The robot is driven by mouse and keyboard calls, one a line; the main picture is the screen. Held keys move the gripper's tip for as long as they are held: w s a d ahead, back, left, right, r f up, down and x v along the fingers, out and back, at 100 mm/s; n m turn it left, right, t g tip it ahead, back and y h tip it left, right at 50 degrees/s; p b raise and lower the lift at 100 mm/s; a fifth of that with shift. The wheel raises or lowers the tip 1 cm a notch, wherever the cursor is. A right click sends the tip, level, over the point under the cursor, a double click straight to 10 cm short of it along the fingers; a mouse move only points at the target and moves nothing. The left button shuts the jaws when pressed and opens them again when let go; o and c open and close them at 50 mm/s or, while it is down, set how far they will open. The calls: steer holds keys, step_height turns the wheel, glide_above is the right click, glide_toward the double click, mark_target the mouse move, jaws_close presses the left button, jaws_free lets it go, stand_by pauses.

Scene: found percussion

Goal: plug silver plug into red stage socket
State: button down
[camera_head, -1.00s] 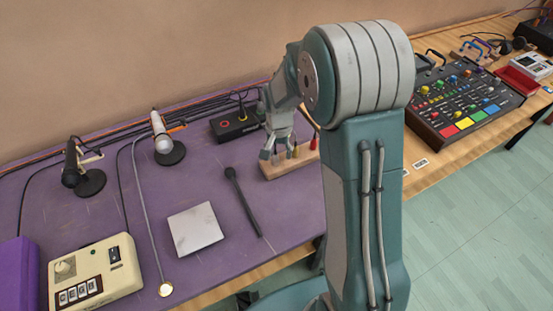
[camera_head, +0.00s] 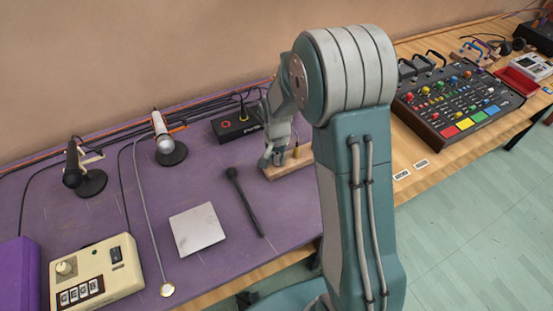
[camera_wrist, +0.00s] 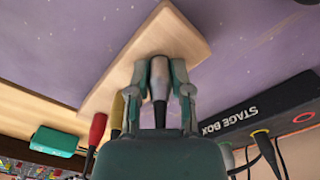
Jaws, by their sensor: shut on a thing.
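The silver plug (camera_wrist: 159,78) stands upright between the two fingers of my gripper (camera_wrist: 159,92) in the wrist view. The fingers are shut on it from both sides. Its lower end is at the pale wooden block (camera_wrist: 165,32); I cannot tell whether it is still seated there. In the head view my gripper (camera_head: 273,159) is over the left end of the block (camera_head: 290,169) and hides the plug. The black stage box (camera_head: 238,125) lies just behind. Its red-ringed stage socket (camera_head: 226,124) looks empty and also shows in the wrist view (camera_wrist: 303,117).
A yellow plug (camera_wrist: 117,112) and a red plug (camera_wrist: 97,130) stand on the block beside the silver one. A yellow-ringed socket (camera_wrist: 261,133) on the stage box has a cable in it.

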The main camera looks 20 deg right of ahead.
steer(key=shift+r, duration=0.4)
step_height(320, 180, up, 3)
steer(key=shift+w+f, duration=0.1)
steer(key=shift+f, duration=0.1)
steer(key=s+a+r, duration=0.2)
steer(key=s+r, duration=0.3)
steer(key=s, duration=0.2)
steer(key=s+a+r, duration=0.3)
steer(key=s+r, duration=0.2)
steer(key=s, duration=0.1)
steer(key=w+a+f, duration=0.1)
steer(key=w+a, duration=0.1)
steer(key=w, duration=0.8)
steer(key=w+a+f, duration=0.1)
steer(key=w+a, duration=0.1)
steer(key=w, duration=0.9)
steer(key=w+a+f, duration=0.1)
steer(key=w+a, duration=0.2)
steer(key=w, duration=0.7)
steer(key=shift+w+f, duration=0.25)
steer(key=shift+w, duration=0.15)
steer(key=shift+f, duration=0.1)
steer(key=shift+f, duration=2.85)
